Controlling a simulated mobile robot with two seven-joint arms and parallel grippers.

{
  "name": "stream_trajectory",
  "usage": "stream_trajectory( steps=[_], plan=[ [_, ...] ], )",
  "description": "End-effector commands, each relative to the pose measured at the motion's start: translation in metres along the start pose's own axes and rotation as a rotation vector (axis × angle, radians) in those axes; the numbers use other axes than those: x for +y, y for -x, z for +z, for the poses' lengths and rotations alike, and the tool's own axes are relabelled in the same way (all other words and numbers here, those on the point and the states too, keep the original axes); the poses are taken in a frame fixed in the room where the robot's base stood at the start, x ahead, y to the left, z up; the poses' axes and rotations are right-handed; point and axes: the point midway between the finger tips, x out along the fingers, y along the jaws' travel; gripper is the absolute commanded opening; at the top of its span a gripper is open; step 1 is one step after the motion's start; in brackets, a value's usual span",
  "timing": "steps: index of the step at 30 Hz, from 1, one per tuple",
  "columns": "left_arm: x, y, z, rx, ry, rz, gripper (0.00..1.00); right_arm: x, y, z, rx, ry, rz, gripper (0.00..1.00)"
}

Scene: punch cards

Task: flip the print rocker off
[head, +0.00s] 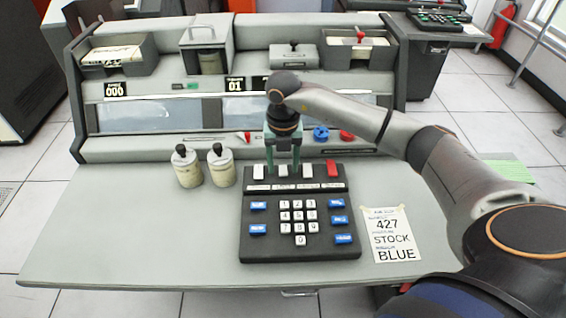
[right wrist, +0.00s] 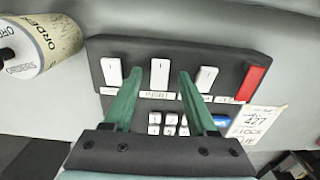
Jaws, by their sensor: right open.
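A dark keypad console (head: 258,222) lies on the desk with a row of rockers along its back edge. Three rockers are white and the one at the right end is red (head: 333,168). The small labels are hard to read; the one below the middle-left white rocker (right wrist: 159,73) looks like "PRINT". My right gripper (head: 284,166) is open, its green fingers pointing down at the row. In the right wrist view its fingertips (right wrist: 159,76) lie to either side of that rocker, apart from it in the picture. Contact cannot be told. My left gripper is not in view.
Two cream canisters (head: 204,168) with black knobs stand left of the console. A card reading "427 STOCK BLUE" (head: 391,234) lies to its right. Behind rises a grey machine (head: 150,147) with red and blue knobs. The front left desk is clear.

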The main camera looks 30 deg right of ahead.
Motion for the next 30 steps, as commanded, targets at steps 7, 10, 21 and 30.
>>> stream_trajectory(
  steps=[7,10,21,30],
  plan=[
    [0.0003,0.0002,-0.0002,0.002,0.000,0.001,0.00,0.0002,0.0003,-0.0001,0.000,0.000,0.000,0.33],
    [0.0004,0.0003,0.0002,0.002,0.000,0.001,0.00,0.0002,0.0004,-0.0001,0.000,0.000,0.001,0.21],
    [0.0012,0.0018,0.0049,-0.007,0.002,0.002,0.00,0.0001,0.0006,0.0001,0.000,0.000,0.000,0.00],
    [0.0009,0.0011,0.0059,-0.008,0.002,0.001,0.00,-0.0007,-0.0004,-0.0017,-0.052,0.002,-0.003,0.00]
  ],
)
